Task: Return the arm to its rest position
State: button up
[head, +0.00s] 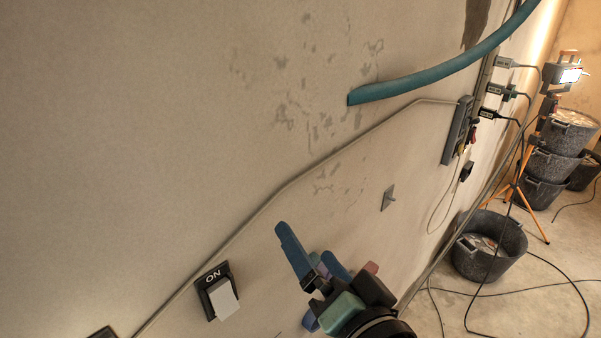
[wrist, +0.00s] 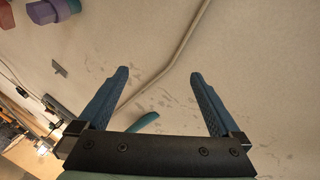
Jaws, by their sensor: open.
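My gripper (head: 312,262) is at the lower middle of the head view, in front of the plaster wall. In the wrist view my gripper (wrist: 160,98) shows two blue fingers spread wide apart with nothing between them. In the head view a switch plate (head: 218,291) marked "ON", with a pale rocker, is on the wall to the left of my gripper. A gap shows between the two.
A teal hose (head: 440,75) and a grey cable (head: 290,185) run along the wall. A power strip (head: 458,130) with plugs hangs at right. Beyond stand a rubble bucket (head: 490,262), stacked buckets (head: 553,165) and a lit work lamp (head: 569,75) on an orange tripod. Black cords cross the floor.

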notch_tip(320, 180, up, 15)
jog(key=n+t+h+b, duration=0.3)
jog(key=t+b, duration=0.1)
jog(key=t, duration=0.3)
jog(key=s+a+r+n+t+h+b, duration=0.1)
jog(key=s+r+t, duration=0.4)
jog(key=r, duration=0.6)
jog(key=shift+s+a+r+n+h+b, duration=0.3)
jog(key=shift+s+n+h+b, duration=0.3)
jog(key=shift+s+h, duration=0.4)
